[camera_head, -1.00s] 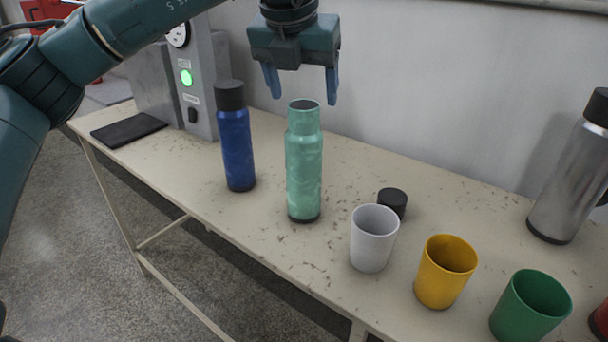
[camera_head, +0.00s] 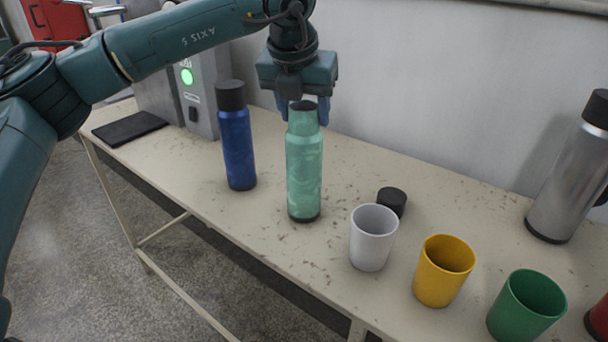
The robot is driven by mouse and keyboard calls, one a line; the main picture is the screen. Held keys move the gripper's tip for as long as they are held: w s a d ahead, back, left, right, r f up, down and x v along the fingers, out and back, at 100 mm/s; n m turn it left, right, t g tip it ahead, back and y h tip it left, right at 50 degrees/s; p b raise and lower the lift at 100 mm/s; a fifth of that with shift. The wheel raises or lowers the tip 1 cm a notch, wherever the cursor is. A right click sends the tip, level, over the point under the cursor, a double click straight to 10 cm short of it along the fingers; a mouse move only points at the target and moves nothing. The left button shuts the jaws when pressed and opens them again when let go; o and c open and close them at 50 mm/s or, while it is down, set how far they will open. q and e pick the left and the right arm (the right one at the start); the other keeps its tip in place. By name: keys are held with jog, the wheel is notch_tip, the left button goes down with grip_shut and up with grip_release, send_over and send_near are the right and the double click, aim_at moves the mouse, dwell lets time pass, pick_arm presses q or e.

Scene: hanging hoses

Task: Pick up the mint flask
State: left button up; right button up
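The mint flask (camera_head: 304,172) stands upright on the table, its top open and uncapped, with a dark band at its base. My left gripper (camera_head: 303,108) points down at the flask's neck. One blue finger shows on each side of the neck, partly hidden behind it. The fingers look apart; I cannot tell whether they touch the flask. A black cap (camera_head: 392,201) lies on the table to the right of the flask. My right gripper is not in view.
A blue flask (camera_head: 238,145) stands close on the left. White (camera_head: 373,240), yellow (camera_head: 443,272) and green (camera_head: 526,306) cups stand to the right, with a large steel flask (camera_head: 568,180) beyond. A grey box with a green light (camera_head: 187,77) is at the back left. A wall is behind.

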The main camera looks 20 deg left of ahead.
pick_arm(q)
grip_shut()
dwell(0.3)
